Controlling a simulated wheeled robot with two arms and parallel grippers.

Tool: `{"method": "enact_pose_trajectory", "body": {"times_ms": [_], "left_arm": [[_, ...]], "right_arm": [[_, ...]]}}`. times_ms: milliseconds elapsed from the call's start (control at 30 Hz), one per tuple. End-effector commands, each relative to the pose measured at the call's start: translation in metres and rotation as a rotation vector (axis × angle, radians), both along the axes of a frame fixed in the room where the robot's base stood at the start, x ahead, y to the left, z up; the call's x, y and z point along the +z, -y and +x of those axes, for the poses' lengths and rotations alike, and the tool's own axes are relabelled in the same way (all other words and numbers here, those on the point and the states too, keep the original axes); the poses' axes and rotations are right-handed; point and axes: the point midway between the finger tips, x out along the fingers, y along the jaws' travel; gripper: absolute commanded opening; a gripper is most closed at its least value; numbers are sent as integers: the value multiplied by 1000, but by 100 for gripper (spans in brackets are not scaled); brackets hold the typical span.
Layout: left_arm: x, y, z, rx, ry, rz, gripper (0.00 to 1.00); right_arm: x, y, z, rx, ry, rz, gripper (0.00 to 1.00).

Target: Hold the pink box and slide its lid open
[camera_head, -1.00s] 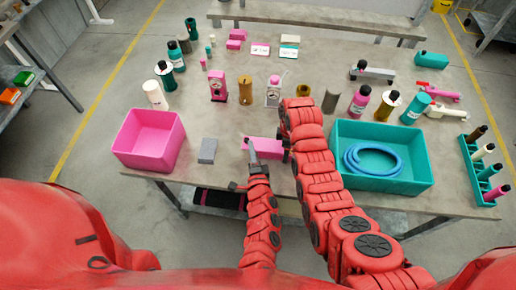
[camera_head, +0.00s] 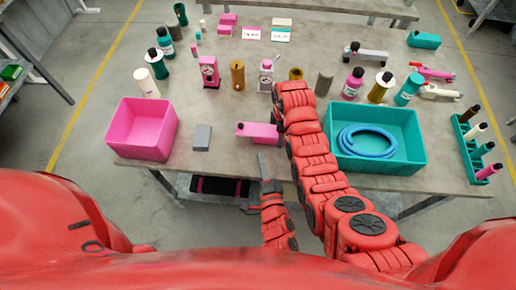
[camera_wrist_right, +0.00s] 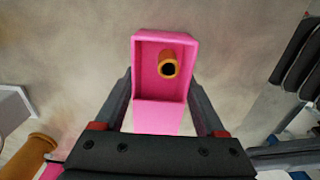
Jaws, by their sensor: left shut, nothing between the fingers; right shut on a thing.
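The pink box (camera_head: 262,131) is near the table's front edge, in the middle of the head view. In the right wrist view its open part (camera_wrist_right: 144,66) shows an orange-brown hollow cylinder (camera_wrist_right: 169,65) inside. A smooth pink section (camera_wrist_right: 156,117) covers the part nearer my wrist; I cannot tell whether it is the lid. My right gripper (camera_wrist_right: 160,88) is shut on the pink box, one finger on each side; in the head view my arm hides it. My left gripper (camera_head: 263,160) is shut and empty, apart from the box on its near side.
A pink bin (camera_head: 112,143) and a grey block (camera_head: 202,138) are to the left. A teal bin (camera_head: 410,160) with a blue hose (camera_head: 367,142) is to the right of my right arm. Bottles and pump parts stand farther back on the table (camera_head: 215,120).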

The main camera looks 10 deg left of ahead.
Motion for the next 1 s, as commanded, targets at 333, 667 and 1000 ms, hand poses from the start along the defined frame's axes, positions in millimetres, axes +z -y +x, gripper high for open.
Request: {"method": "enact_pose_trajectory", "body": {"times_ms": [333,667,1000], "left_arm": [[1,2,-8,0,1,1,0],[1,2,-7,0,1,1,0],[13,2,-7,0,1,1,0]], "right_arm": [[0,0,0,0,1,0,0],[0,0,0,0,1,0,100],[18,0,0,0,0,0,100]]}}
